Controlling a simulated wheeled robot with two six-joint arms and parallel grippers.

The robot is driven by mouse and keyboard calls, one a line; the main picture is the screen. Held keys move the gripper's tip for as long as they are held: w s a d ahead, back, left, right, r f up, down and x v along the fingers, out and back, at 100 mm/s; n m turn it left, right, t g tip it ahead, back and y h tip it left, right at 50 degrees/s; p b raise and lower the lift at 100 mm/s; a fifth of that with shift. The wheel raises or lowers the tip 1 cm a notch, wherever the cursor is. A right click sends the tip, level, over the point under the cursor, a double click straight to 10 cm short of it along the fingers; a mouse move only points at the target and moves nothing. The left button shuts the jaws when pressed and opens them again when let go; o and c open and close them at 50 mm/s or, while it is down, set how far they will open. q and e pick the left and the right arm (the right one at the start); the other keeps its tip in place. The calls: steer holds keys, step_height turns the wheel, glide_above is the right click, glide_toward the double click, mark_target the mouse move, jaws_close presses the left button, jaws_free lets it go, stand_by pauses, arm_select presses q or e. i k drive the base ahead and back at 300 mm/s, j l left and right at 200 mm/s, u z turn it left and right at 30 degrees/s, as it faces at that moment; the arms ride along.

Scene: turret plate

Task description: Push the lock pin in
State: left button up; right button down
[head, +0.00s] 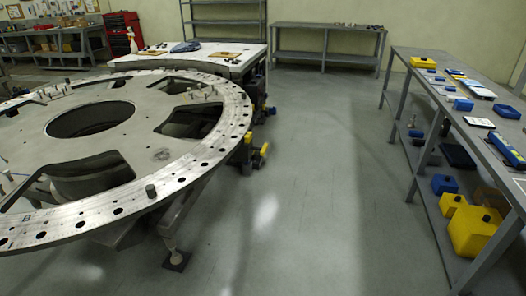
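A large round metal turret plate (128,158) fills the left of the head view, with a round centre opening, several cut-out windows and a ring of holes along its rim. A short dark cylindrical pin (151,191) stands upright on the near right part of the rim; it may be the lock pin, but I cannot be sure. Smaller pins (207,91) stand in a group near the far right rim. Another thin pin (8,175) stands at the left edge. Neither of my grippers is in view.
A grey workbench (433,84) with blue and yellow boxes runs along the right. A white-topped table (225,60) stands behind the plate, with yellow and black items (245,152) low beside it. The middle floor is clear.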

mark_target(263, 150)
steer(key=i+l+z, duration=0.25)
steer(key=i+l, duration=1.6)
